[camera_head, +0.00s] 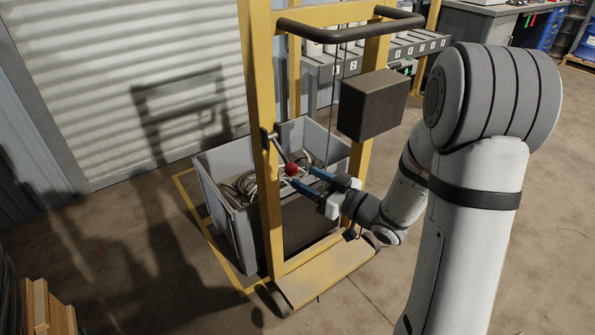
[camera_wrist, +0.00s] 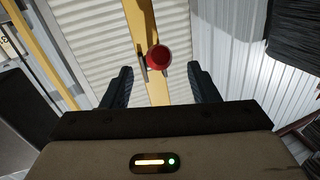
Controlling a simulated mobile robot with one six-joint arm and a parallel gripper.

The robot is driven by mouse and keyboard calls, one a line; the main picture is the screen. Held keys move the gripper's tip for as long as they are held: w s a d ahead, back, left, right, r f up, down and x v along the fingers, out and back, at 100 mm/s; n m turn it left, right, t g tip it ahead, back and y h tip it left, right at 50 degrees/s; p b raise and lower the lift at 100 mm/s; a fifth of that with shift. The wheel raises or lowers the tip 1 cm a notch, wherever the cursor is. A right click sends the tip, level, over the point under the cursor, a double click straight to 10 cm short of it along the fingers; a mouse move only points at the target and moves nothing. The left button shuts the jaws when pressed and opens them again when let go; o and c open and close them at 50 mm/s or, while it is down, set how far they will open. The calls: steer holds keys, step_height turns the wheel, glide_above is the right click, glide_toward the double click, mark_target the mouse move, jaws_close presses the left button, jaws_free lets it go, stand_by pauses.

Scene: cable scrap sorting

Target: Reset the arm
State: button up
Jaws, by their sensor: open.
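My gripper (camera_head: 313,181) is in front of the yellow frame of a wheeled lift or cart (camera_head: 261,130). Its two dark blue fingers are apart in the wrist view (camera_wrist: 161,86), with nothing held between them. A red ball knob (camera_head: 291,169) on a lever of the frame is close to the fingertips. In the wrist view the red knob (camera_wrist: 158,57) appears beyond the fingers, near the middle of the gap. I cannot tell whether the fingers touch it. My arm reaches in from the right of the head view.
A grey bin (camera_head: 228,222) with cables (camera_head: 243,188) stands behind the frame. A dark box (camera_head: 373,104) is fixed on the frame under a black handlebar (camera_head: 345,29). The yellow base (camera_head: 325,270) sits low in front. Small labelled bins (camera_head: 405,49) stand behind.

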mark_target(292, 167)
steer(key=shift+v, duration=0.8)
steer(key=b+x, duration=0.1)
steer(key=x, duration=0.6)
steer(key=shift+w, duration=0.1)
steer(key=shift+w+a, duration=0.3)
steer(key=shift+r, duration=0.1)
